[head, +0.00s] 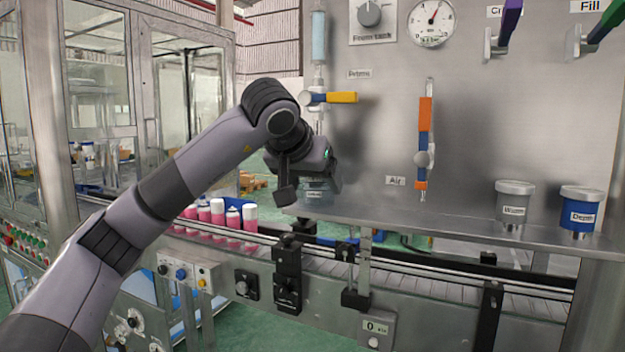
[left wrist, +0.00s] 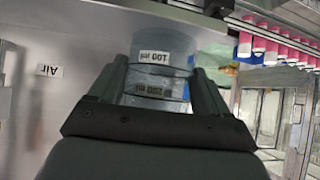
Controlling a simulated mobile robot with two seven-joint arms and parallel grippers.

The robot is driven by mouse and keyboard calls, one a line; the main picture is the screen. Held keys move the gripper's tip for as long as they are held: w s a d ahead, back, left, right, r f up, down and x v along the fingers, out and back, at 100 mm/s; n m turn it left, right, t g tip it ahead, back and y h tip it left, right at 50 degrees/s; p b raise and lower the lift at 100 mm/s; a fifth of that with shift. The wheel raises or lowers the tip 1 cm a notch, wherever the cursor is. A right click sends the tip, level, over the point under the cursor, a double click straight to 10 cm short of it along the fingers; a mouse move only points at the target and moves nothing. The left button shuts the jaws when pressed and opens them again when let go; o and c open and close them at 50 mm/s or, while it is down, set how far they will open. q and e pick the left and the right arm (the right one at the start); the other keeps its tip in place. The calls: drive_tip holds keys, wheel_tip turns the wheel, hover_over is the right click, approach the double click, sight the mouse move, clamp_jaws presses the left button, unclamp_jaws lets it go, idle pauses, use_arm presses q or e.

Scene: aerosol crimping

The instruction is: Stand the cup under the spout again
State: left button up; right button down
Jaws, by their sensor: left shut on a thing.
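My left gripper (head: 318,180) is in front of the steel panel, below the yellow-handled valve (head: 340,97). In the left wrist view its two fingers (left wrist: 160,80) are shut on the sides of a clear cup (left wrist: 157,73). The cup has a 100 ml label and a 200 ml label, which read upside down in that view. In the head view the gripper and wrist hide most of the cup. The spout outlet under the valve is hidden behind my arm, so I cannot tell how the cup lines up with it. My right gripper is not in view.
A narrow ledge (head: 450,226) runs along the panel's foot, above the conveyor (head: 430,270). Two labelled pots, grey (head: 514,200) and blue (head: 584,212), stand at its right. An orange and blue air valve (head: 425,130) hangs mid-panel. Pink and white cans (head: 218,212) stand left.

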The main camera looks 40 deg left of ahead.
use_arm(q)
drive_tip(key=o, duration=1.1)
drive_tip(key=shift+f, duration=0.1)
drive_tip(key=shift+c, duration=0.2)
